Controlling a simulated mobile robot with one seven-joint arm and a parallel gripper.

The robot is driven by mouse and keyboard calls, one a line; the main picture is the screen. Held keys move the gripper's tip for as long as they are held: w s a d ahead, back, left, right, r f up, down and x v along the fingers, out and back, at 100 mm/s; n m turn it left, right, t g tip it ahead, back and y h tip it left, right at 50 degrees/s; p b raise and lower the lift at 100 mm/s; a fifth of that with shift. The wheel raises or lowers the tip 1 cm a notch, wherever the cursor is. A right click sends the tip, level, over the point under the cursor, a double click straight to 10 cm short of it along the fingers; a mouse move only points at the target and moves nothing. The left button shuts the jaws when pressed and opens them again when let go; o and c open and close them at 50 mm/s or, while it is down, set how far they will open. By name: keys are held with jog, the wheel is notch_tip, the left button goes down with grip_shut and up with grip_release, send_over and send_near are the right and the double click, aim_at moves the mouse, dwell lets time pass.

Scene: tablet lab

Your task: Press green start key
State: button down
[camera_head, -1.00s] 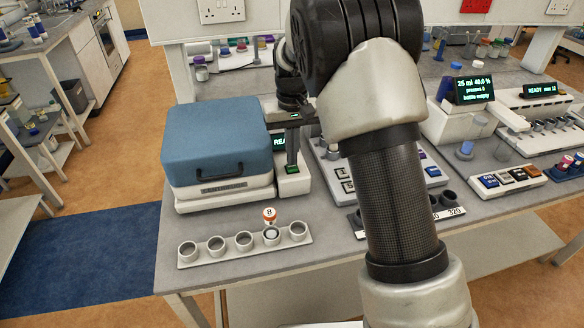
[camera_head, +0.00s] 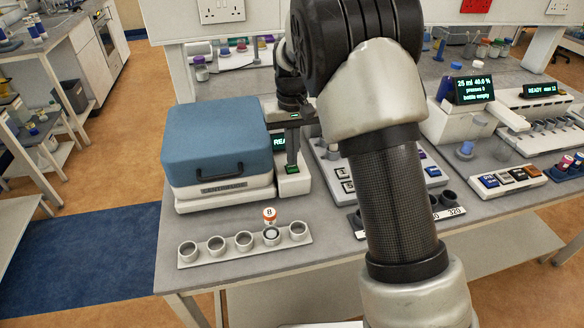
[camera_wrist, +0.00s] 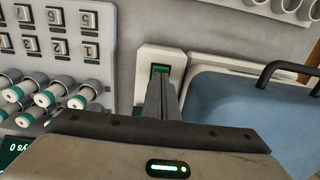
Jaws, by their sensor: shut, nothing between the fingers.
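The green start key (camera_wrist: 160,69) shows in the wrist view, set in the white control panel (camera_wrist: 148,58) beside the blue-lidded centrifuge. My gripper (camera_wrist: 161,82) is shut and empty, its fingertips pointing at the key and overlapping its lower part in that view. In the head view my gripper (camera_head: 292,168) is over the green key (camera_head: 292,170) at the near end of the panel. Whether the fingertips touch the key or hover just above it, I cannot tell. The panel's screen is partly hidden behind my gripper.
The blue-lidded centrifuge (camera_head: 215,145) stands just left of the panel. A keypad unit (camera_head: 335,170) with tubes is close on the right. A white rack (camera_head: 230,248) with several round holders and a bottle marked 8 (camera_head: 269,216) is at the bench front.

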jog(key=shift+f+b, duration=0.35)
jog(key=shift+f, duration=0.35)
jog(key=shift+r, duration=0.2)
jog(key=shift+r+p, duration=1.55)
jog(key=shift+r, duration=0.3)
notch_tip(320, 180, up, 8)
jog(key=p, duration=0.6)
